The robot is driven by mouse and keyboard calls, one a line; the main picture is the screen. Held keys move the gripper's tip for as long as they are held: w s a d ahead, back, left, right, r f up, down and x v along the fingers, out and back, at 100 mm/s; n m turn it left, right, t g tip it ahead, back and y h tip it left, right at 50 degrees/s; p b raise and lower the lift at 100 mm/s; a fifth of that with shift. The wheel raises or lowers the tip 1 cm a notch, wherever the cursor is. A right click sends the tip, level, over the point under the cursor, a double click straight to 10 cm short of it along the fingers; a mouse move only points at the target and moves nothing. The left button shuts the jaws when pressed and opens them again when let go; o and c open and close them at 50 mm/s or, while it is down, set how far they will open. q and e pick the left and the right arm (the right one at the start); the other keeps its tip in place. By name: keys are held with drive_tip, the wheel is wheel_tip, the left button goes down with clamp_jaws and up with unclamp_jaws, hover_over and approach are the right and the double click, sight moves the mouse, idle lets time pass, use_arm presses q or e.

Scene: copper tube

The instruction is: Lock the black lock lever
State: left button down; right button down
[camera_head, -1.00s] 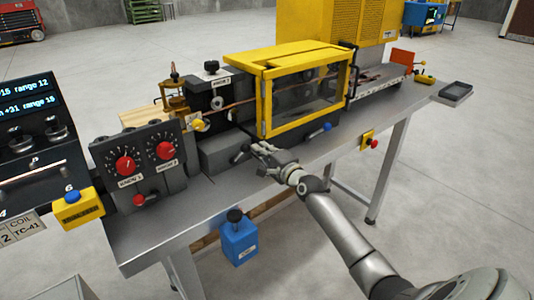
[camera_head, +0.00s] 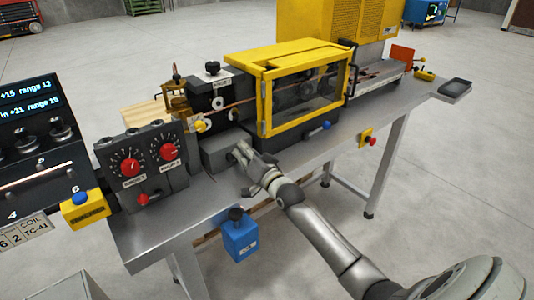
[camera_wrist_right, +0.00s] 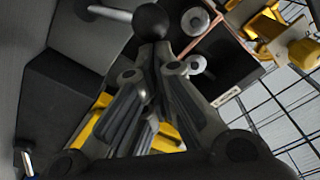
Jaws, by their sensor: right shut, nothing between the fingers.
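The black lock lever appears in the right wrist view as a round black ball knob (camera_wrist_right: 151,21) just beyond my fingertips. My right gripper (camera_wrist_right: 153,68) is shut and empty, its tips pointing at the knob. I cannot tell whether they touch it. In the head view my right gripper (camera_head: 240,150) is low against the front of the grey block (camera_head: 215,152), left of the yellow-framed guard (camera_head: 300,95). There the gripper mostly hides the lever. My left gripper is not in view.
A grey panel with two red knobs (camera_head: 145,160) stands to the left. A copper tube (camera_head: 245,101) runs behind the block into the guard. A blue box (camera_head: 240,238) hangs below the bench's front edge. Bare bench top (camera_head: 205,195) lies in front.

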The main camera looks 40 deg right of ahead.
drive_tip(key=shift+s+a+f+n, duration=0.1)
drive_tip(key=shift+a+f+n, duration=0.05)
drive_tip(key=shift+a+n, duration=0.4)
drive_tip(key=shift+a+f+n, duration=0.15)
drive_tip(key=shift+a+n, duration=0.2)
drive_tip(key=shift+n, duration=0.3)
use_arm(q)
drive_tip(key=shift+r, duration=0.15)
use_arm(e)
drive_tip(key=shift+r, duration=0.1)
